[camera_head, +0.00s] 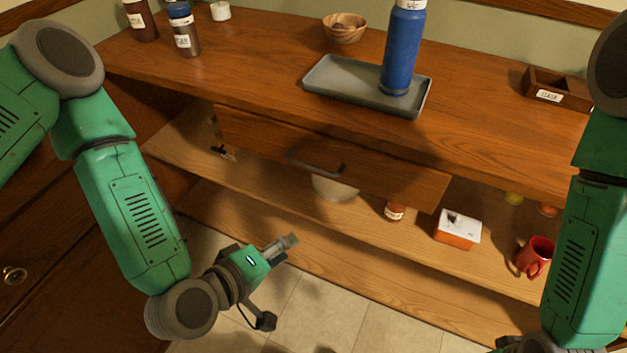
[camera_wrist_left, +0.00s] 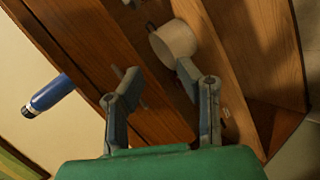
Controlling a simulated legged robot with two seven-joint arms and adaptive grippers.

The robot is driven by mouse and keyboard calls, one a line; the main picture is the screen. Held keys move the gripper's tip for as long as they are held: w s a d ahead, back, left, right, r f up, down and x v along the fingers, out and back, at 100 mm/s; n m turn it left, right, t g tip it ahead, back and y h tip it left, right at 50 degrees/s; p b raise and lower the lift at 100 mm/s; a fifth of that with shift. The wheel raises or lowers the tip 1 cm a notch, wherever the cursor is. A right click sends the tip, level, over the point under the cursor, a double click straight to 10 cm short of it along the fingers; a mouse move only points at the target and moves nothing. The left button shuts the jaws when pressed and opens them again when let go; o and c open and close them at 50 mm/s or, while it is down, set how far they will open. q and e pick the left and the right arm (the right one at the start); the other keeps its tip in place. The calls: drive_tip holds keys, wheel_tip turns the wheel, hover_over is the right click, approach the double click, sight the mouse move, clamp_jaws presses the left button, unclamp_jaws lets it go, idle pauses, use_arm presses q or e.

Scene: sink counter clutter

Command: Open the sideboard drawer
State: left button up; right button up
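The wooden sideboard (camera_head: 480,125) has a wide drawer (camera_head: 385,178) under its top, with a dark bar handle (camera_head: 318,166) at the middle of the front. No clear gap shows around the drawer front, so it looks shut. My left gripper (camera_head: 278,281) is open and empty, below and in front of the handle and apart from it. In the left wrist view its two fingers (camera_wrist_left: 158,80) are spread, pointing toward the sideboard front; I cannot make out the handle clearly there. My right gripper (camera_head: 510,345) is mostly cut off at the bottom right edge.
On top stand a grey tray (camera_head: 335,90), a blue bottle (camera_head: 403,50), a wooden bowl (camera_head: 344,30), jars and a wooden box (camera_head: 553,90). The shelf below holds a white bowl (camera_head: 333,189), a small jar (camera_head: 394,211), an orange-white tub (camera_head: 458,230) and a red mug (camera_head: 535,257).

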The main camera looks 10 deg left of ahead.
use_arm(q)
drive_tip(key=w+a+r+n+t+y+b, duration=0.2)
drive_tip(key=w+a+r+n+t, duration=0.1)
drive_tip(key=w+r+n+t, duration=0.25)
approach(309, 167)
drive_tip(key=w+d, duration=0.1)
drive_tip(key=w, duration=0.1)
drive_tip(key=shift+g, duration=0.45)
drive_tip(key=x, duration=0.5)
drive_tip(key=b+x, duration=0.1)
drive_tip(key=x, duration=0.2)
drive_tip(key=shift+w+a, duration=0.25)
drive_tip(key=shift+a, duration=0.1)
drive_tip(key=shift+d, duration=0.4)
drive_tip(key=shift+a, duration=0.2)
clamp_jaws()
drive_tip(key=shift+a+f, duration=0.1)
drive_tip(key=shift+a, duration=0.05)
use_arm(e)
drive_tip(key=f, duration=0.4)
drive_tip(key=shift+a, duration=0.2)
